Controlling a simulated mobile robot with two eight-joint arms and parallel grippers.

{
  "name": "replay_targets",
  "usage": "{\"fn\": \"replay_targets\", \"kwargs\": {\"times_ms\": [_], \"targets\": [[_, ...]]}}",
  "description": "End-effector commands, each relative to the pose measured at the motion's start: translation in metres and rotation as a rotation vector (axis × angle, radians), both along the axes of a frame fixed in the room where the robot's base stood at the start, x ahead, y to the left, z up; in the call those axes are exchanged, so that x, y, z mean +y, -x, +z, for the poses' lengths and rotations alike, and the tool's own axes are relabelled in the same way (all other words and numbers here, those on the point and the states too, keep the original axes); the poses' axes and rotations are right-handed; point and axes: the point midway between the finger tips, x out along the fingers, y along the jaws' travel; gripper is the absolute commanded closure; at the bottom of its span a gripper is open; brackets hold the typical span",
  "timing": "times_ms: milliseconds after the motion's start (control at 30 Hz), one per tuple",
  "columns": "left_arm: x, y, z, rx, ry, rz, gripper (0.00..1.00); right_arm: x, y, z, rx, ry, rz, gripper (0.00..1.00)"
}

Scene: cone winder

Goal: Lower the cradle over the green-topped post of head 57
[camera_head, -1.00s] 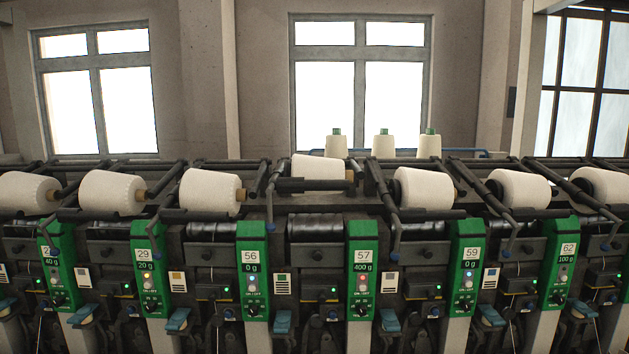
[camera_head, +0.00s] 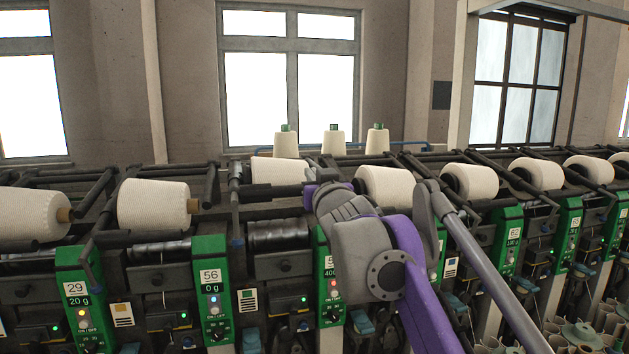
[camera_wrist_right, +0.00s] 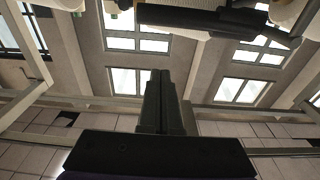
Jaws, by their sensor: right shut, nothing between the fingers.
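The green-topped post (camera_head: 328,262) of head 57 stands left of my right arm, which hides much of its label. Head 57's dark cradle bar (camera_head: 272,191) is raised behind the post, in front of a white cone (camera_head: 278,171). In the right wrist view a dark cradle bar (camera_wrist_right: 215,17) crosses the top. My right gripper (camera_head: 314,166) is near the bar's right end, partly hidden by its own wrist. In the right wrist view its fingers (camera_wrist_right: 160,75) are shut and empty, below the bar and apart from it in the picture. My left gripper is not in view.
The post of head 56 (camera_head: 213,290) stands to the left, and a neighbouring cone (camera_head: 385,188) sits just right of my gripper. Other cones and dark arms line the row. Green-topped cones (camera_head: 333,141) stand behind. A bin of empty cones (camera_head: 580,335) is at lower right.

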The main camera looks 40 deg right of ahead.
Motion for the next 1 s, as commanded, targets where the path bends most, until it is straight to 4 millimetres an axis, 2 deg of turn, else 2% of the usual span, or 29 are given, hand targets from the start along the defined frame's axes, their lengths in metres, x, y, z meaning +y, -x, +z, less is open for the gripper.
{"fn": "replay_targets", "kwargs": {"times_ms": [33,200,300,433,900,1000], "targets": [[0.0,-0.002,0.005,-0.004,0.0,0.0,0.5,-0.006,-0.012,0.004,-0.001,0.0,0.001,1.0],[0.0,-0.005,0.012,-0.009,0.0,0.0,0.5,-0.022,-0.04,0.005,-0.001,0.0,0.001,1.0],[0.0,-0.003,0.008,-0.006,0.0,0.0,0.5,-0.023,-0.042,-0.015,0.0,0.0,0.0,1.0],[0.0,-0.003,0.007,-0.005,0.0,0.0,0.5,-0.025,-0.046,-0.028,0.0,0.0,0.0,1.0],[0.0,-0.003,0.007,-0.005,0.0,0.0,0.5,-0.026,-0.048,-0.034,-0.001,0.0,0.0,1.0],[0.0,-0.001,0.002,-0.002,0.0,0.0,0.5,-0.026,-0.049,-0.044,-0.015,0.008,0.003,1.0]]}}
